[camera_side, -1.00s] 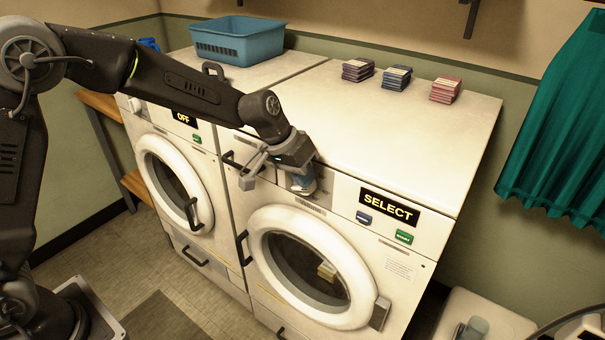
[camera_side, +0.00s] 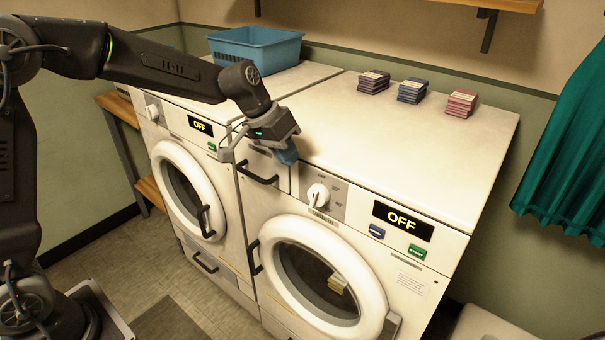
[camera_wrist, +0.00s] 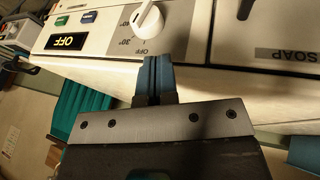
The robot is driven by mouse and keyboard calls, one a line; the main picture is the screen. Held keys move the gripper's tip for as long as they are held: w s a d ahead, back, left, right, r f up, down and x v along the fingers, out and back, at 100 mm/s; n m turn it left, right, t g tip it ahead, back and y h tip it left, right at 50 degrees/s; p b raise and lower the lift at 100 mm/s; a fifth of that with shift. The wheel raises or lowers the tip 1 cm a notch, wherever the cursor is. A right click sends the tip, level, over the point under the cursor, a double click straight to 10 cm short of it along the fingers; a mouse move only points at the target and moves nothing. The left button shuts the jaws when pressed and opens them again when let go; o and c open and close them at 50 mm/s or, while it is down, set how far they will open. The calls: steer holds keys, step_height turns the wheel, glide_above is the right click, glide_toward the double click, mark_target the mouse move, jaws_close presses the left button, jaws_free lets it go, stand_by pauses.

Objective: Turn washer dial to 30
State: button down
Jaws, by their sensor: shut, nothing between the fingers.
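The right washer (camera_side: 463,239) has a white dial (camera_side: 318,195) on a grey panel. Its display (camera_side: 403,220) reads OFF. In the wrist view the dial (camera_wrist: 146,19) is close above my fingertips, with 30° and 40° marks beside it; I cannot tell exactly which mark its pointer meets. My gripper (camera_side: 287,156) is shut and empty, with blue fingers, in front of the washer's top edge, up and left of the dial and apart from it. The shut fingers also show in the wrist view (camera_wrist: 157,75).
The left washer (camera_side: 215,165) has its own dial (camera_side: 152,112) and an OFF display (camera_side: 200,126). A soap drawer handle (camera_side: 257,174) is left of the right dial. Blue and green buttons (camera_side: 417,252) sit below the display. A blue basket (camera_side: 255,47) and several small stacks (camera_side: 411,91) stand on top.

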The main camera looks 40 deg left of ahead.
steer(key=a+v, duration=0.1)
steer(key=v, duration=0.4)
steer(key=h, duration=0.2)
glide_toward(315, 191)
step_height(315, 191, down, 6)
steer(key=w+a, duration=0.2)
steer(key=d, duration=0.4)
steer(key=shift+w+d+f, duration=0.2)
steer(key=shift+w+f, duration=0.05)
steer(key=shift+f, duration=0.05)
steer(key=shift+d+r+m+y, duration=0.15)
steer(key=shift+d+m+y, duration=0.2)
steer(key=shift+y, duration=0.55)
steer(key=shift+d+r+y, duration=0.1)
steer(key=shift+d+y, duration=0.2)
steer(key=shift+y, duration=0.5)
steer(key=shift+d, duration=0.85)
